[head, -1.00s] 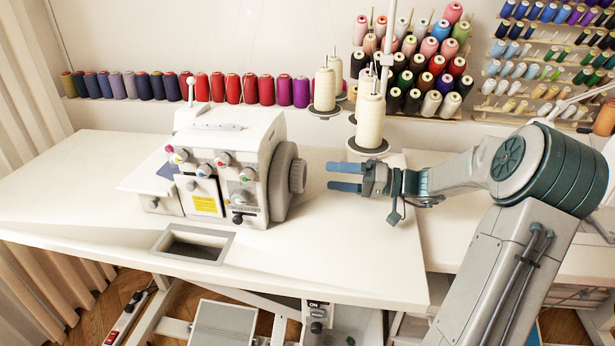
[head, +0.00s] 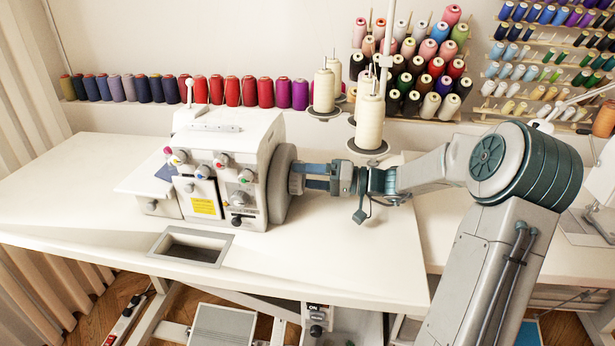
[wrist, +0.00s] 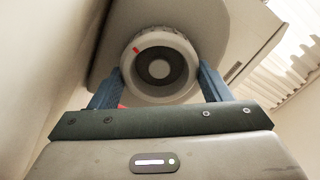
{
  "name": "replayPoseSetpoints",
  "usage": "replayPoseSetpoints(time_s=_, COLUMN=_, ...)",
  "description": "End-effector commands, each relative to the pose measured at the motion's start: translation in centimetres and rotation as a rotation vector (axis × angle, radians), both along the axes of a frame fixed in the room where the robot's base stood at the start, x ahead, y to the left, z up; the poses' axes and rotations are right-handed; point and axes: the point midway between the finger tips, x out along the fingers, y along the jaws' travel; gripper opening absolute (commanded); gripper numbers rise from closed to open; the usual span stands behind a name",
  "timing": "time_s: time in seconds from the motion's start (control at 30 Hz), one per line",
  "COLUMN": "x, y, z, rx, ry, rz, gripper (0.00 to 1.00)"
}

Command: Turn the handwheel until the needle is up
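The white sewing machine (head: 222,165) stands on the table with its handwheel (head: 296,180) on its right side. In the wrist view the grey handwheel (wrist: 160,92) faces me, with a dark ring round its hub and a red mark at its upper left. My gripper (head: 306,177) is level with the wheel. In the wrist view its blue fingers (wrist: 160,78) stand left and right of the wheel's rim, apart from each other. I cannot tell whether they touch the rim. The needle cannot be made out in either view.
The white table (head: 350,250) is clear in front of the wheel. A cutout (head: 222,240) lies in its front left part. Cream thread cones (head: 369,122) on a stand rise close behind my gripper. A row of spools (head: 232,90) lines the wall.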

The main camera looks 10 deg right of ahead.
Motion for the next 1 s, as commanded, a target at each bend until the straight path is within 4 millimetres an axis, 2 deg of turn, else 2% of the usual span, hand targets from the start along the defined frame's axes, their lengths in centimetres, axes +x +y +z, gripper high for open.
replayPoseSetpoints(time_s=0.27, x=0.00, y=-0.02, z=0.08, rx=0.009, ry=0.021, rz=0.000, gripper=0.48)
replayPoseSetpoints(time_s=0.47, x=0.02, y=0.01, z=0.19, rx=0.044, ry=0.104, rz=0.001, gripper=0.48)
replayPoseSetpoints(time_s=1.0, x=0.08, y=-0.04, z=0.12, rx=0.228, ry=0.551, rz=0.001, gripper=0.49)
